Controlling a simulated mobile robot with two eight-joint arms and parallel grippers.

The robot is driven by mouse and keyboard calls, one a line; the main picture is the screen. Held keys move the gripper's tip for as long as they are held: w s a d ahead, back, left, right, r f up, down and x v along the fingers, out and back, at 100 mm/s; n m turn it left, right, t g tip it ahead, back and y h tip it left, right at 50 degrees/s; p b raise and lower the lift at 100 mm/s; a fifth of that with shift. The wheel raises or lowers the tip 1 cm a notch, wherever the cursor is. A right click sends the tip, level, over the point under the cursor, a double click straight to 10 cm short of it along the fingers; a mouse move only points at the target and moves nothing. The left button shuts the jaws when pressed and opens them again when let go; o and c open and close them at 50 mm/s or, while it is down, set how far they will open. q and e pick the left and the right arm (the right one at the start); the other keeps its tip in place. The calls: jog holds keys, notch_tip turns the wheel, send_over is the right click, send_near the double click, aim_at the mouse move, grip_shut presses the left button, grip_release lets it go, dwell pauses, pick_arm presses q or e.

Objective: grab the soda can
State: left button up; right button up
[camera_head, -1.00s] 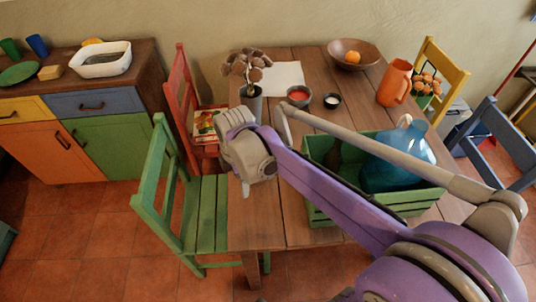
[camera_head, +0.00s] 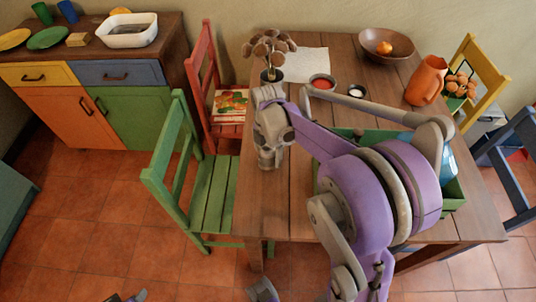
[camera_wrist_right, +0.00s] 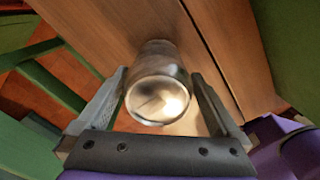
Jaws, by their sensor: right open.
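The soda can (camera_wrist_right: 158,88) shows in the right wrist view as a shiny metallic cylinder, its bright round end facing the camera, over the wooden table. My right gripper (camera_wrist_right: 160,98) is open, with one finger on each side of the can and visible gaps between. In the head view my right gripper (camera_head: 269,160) points down over the table's left part; the can is not visible there. A small dark and grey piece, seemingly part of my left gripper (camera_head: 132,297), shows at the bottom edge; its jaws are not clear.
The wooden table (camera_head: 285,215) bears a green crate (camera_head: 455,195) with a blue jug, a potted plant (camera_head: 270,50), two small bowls, an orange pitcher (camera_head: 427,80) and a fruit bowl (camera_head: 400,46). A green chair (camera_head: 210,190) and red chair (camera_head: 205,75) stand along its left side.

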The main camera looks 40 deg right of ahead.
notch_tip(320, 180, down, 4)
jog(key=shift+w+d+r, duration=0.1)
jog(key=shift+d, duration=0.05)
jog(key=c, duration=1.1)
